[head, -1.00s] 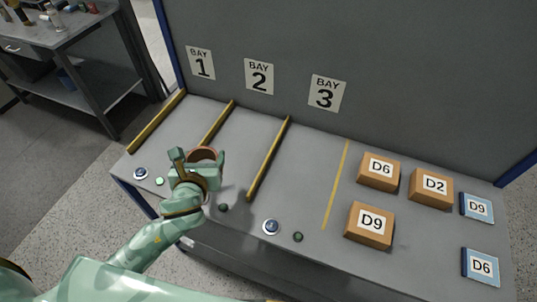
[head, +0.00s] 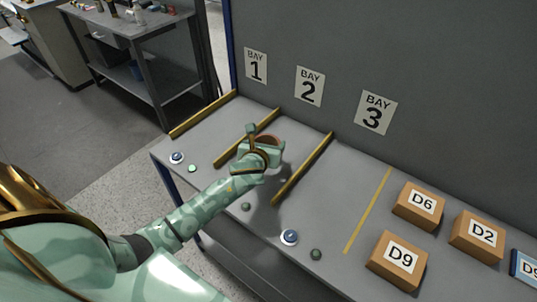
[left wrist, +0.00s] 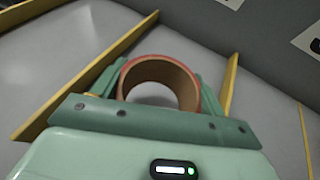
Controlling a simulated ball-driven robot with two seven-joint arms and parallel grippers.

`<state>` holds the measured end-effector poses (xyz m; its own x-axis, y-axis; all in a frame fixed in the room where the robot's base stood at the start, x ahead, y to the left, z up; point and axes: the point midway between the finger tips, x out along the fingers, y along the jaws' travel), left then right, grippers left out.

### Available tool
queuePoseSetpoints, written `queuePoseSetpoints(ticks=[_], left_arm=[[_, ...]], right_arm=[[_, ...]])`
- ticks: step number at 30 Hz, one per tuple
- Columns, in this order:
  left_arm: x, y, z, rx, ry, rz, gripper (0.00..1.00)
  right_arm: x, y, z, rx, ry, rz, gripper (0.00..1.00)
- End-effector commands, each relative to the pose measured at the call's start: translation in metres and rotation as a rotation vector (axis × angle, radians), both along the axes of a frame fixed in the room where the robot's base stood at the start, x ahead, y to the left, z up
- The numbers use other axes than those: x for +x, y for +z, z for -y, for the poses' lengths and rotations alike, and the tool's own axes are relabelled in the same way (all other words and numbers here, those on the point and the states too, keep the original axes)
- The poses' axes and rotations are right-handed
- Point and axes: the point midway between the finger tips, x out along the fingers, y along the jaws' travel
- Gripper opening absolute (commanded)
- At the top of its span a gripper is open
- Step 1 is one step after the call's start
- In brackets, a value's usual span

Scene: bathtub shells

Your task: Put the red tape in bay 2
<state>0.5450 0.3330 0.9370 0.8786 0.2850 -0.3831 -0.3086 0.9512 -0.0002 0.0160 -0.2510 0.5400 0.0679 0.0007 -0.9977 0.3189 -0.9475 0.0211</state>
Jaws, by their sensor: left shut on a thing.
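The red tape (left wrist: 160,70) is a reddish ring with a brown inside, held between the fingers in the left wrist view. In the head view only a bit of its rim (head: 269,138) shows. My left gripper (head: 262,148) is shut on it, over the strip between the two yellow rails below the BAY 2 sign (head: 310,86). The rail on the left (head: 236,146) and the rail on the right (head: 303,168) bound this bay. A shadow lies on the bench below the gripper; whether the tape touches the surface I cannot tell. My right gripper is out of view.
BAY 1 (head: 256,66) and BAY 3 (head: 376,112) signs hang on the grey back wall. Cardboard boxes marked D6 (head: 418,205), D2 (head: 477,234) and D9 (head: 397,261) stand right of a yellow line (head: 368,210). Round buttons (head: 289,237) line the bench's front edge.

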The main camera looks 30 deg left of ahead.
Motion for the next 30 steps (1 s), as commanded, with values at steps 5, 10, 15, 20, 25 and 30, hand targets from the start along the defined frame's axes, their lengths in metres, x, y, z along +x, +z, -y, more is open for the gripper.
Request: queuePoseSetpoints(ticks=[5,10,15,20,25,30], left_arm=[[0.007,-0.024,-0.002,-0.004,0.001,-0.003,0.48],[0.007,-0.042,-0.002,-0.002,0.0,-0.003,0.48],[0.007,-0.039,-0.002,-0.001,-0.001,-0.001,0.48],[0.007,-0.042,-0.002,0.0,-0.001,-0.001,0.75],[0.007,-0.042,-0.002,-0.001,-0.001,-0.001,0.94],[0.007,-0.041,-0.002,-0.001,-0.001,-0.001,0.94]], right_arm=[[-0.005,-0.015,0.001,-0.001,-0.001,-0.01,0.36],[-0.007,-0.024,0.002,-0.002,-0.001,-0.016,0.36],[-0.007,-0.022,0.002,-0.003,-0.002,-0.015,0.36],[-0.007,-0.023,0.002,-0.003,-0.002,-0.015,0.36],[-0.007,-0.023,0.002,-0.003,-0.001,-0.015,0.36],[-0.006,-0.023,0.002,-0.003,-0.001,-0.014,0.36]])
